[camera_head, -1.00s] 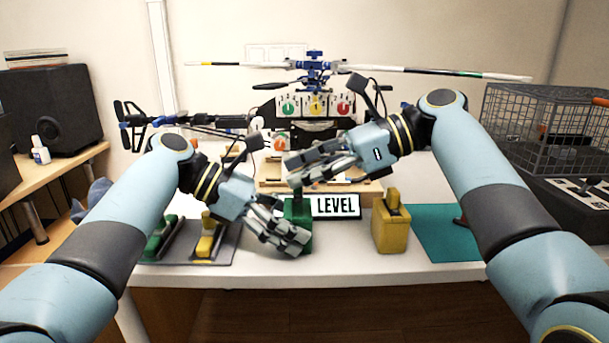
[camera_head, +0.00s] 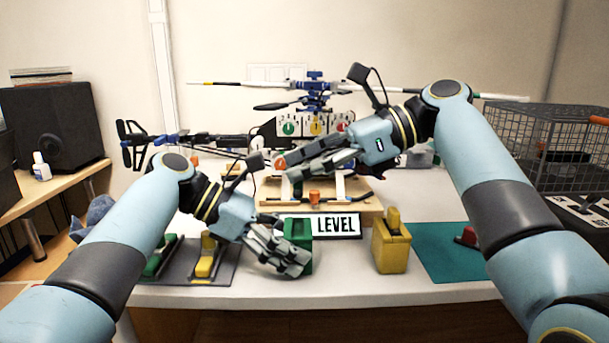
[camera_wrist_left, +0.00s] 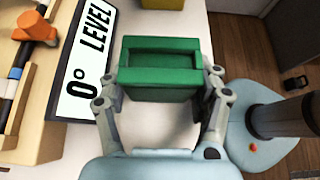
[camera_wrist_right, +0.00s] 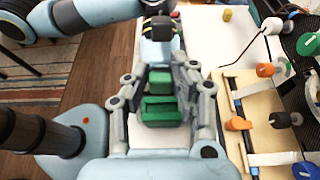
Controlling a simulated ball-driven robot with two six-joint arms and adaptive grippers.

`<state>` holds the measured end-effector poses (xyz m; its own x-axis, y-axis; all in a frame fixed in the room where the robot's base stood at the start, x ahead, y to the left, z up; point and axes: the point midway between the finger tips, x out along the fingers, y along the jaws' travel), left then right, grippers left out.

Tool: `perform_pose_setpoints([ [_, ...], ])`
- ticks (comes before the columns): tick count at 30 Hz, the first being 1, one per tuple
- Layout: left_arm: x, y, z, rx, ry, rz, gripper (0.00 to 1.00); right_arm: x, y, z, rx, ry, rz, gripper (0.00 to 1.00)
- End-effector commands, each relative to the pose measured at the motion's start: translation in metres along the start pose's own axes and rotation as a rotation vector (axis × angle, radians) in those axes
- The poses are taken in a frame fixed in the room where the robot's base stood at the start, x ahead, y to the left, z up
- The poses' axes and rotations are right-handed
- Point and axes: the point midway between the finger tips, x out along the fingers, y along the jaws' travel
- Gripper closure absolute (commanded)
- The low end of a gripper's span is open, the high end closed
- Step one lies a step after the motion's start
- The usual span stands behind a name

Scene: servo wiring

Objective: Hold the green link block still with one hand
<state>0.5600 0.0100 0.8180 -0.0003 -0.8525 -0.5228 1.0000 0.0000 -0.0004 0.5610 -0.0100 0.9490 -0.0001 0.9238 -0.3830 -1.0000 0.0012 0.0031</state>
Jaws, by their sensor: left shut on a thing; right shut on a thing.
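The green block (camera_head: 302,237) stands on the white table in front of the level sign. It is box-shaped, with an empty-looking recess in its top in the left wrist view (camera_wrist_left: 160,60). My left gripper (camera_head: 290,262) is shut on it, one finger on each side. My right gripper (camera_head: 296,172) is above and behind it in the head view, pointing left. In the right wrist view, a green piece (camera_wrist_right: 161,110) shows between its fingers and it is shut on that.
A yellow block (camera_head: 391,250) stands to the right, by a teal mat (camera_head: 440,255). A dark mat with green and yellow pieces (camera_head: 204,267) lies left. Behind are the level sign (camera_head: 335,226), a wooden stand (camera_head: 365,205) and a model helicopter (camera_head: 314,95).

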Motion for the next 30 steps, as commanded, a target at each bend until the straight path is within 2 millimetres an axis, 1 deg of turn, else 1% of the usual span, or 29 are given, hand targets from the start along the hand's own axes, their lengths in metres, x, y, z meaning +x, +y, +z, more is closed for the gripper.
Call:
perform_pose_setpoints([
  [7, 0.001, -0.001, 0.0, -0.001, 0.0, -0.002, 0.67, -0.001, 0.0, 0.001, 0.0, 0.0, 0.0, 1.0],
  [8, 0.001, -0.001, 0.0, -0.001, 0.0, -0.002, 0.34, -0.001, 0.0, 0.002, 0.0, 0.0, 0.0, 1.0],
  [14, 0.0, 0.0, 0.0, -0.001, 0.0, -0.001, 0.08, -0.001, 0.0, 0.001, 0.0, 0.0, 0.0, 1.0],
  [23, -0.001, 0.0, 0.0, 0.0, 0.0, 0.0, 0.07, -0.001, 0.0, 0.001, 0.0, 0.0, 0.0, 1.0],
  [26, -0.01, 0.001, -0.001, 0.0, 0.002, 0.003, 0.07, -0.001, 0.0, 0.001, 0.0, 0.0, 0.0, 1.0],
  [29, -0.027, 0.001, -0.001, 0.001, 0.003, 0.003, 0.07, -0.001, 0.0, 0.001, 0.0, 0.0, 0.0, 1.0],
  [30, -0.035, 0.001, -0.001, 0.002, 0.004, 0.004, 0.07, -0.001, 0.0, 0.001, 0.0, 0.0, 0.0, 1.0],
])
